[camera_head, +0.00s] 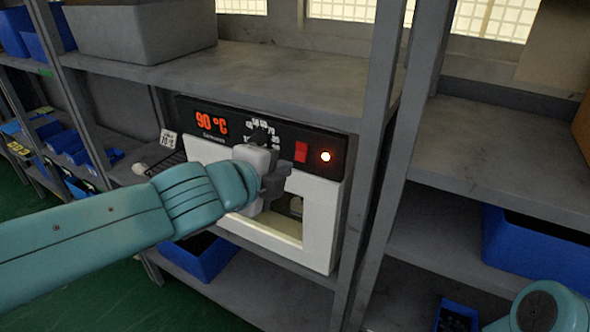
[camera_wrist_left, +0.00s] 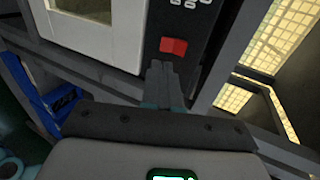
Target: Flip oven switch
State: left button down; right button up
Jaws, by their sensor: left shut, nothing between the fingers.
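The oven (camera_head: 318,225) stands on a shelf, with a white front and a black control panel. Its display reads 90 °C, and a round light to the right of the switch glows. My left gripper (camera_head: 277,180) is in front of the oven, just below and left of the switch, shut and empty. In the left wrist view the shut fingertips (camera_wrist_left: 162,68) point at the red switch (camera_wrist_left: 173,46), just below it in the picture; contact cannot be told. My right gripper is not visible.
Grey shelf posts (camera_head: 377,150) stand right of the oven. A grey bin (camera_head: 140,28) sits on the shelf above. Blue bins are below the oven (camera_head: 203,256) and at the right (camera_head: 535,245). Part of my right arm shows at the lower right.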

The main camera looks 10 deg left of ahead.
aim_at(302, 160)
pick_arm(q)
jog(key=x, duration=0.6)
jog(key=f+t+b, duration=0.1)
jog(key=b, duration=0.4)
jog(key=shift+w+f+b, duration=0.15)
jog(key=shift+f+b, duration=0.1)
jog(key=shift+b, duration=0.15)
jog(key=shift+r+p, duration=0.6)
jog(key=shift+r, duration=0.15)
